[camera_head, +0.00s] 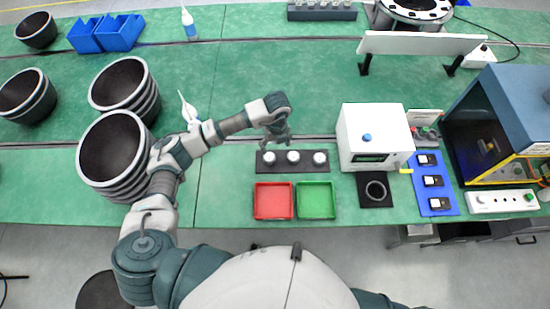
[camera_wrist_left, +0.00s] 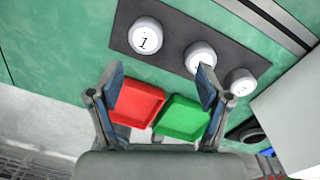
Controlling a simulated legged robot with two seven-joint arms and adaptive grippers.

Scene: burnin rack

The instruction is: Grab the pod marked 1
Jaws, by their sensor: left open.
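The pod marked 1 (camera_wrist_left: 145,38) is a white round cap with a black "1", at the left end of a dark strip (camera_wrist_left: 180,22) in the left wrist view. In the head view it is the leftmost pod (camera_head: 269,158) of three on the dark strip (camera_head: 306,169). The middle pod (camera_wrist_left: 198,54) is partly covered by a finger, and the right pod (camera_wrist_left: 239,82) has a mark too small to read. My left gripper (camera_head: 277,138) is open and empty, above and just behind the strip's left part. My right gripper is out of view.
A red tray (camera_head: 272,214) and a green tray (camera_head: 316,214) lie in front of the strip. A white box (camera_head: 372,122) stands close on the right. Large dark cylinders (camera_head: 113,160) stand left, beside my left arm. A white bottle (camera_head: 187,108) stands behind that arm.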

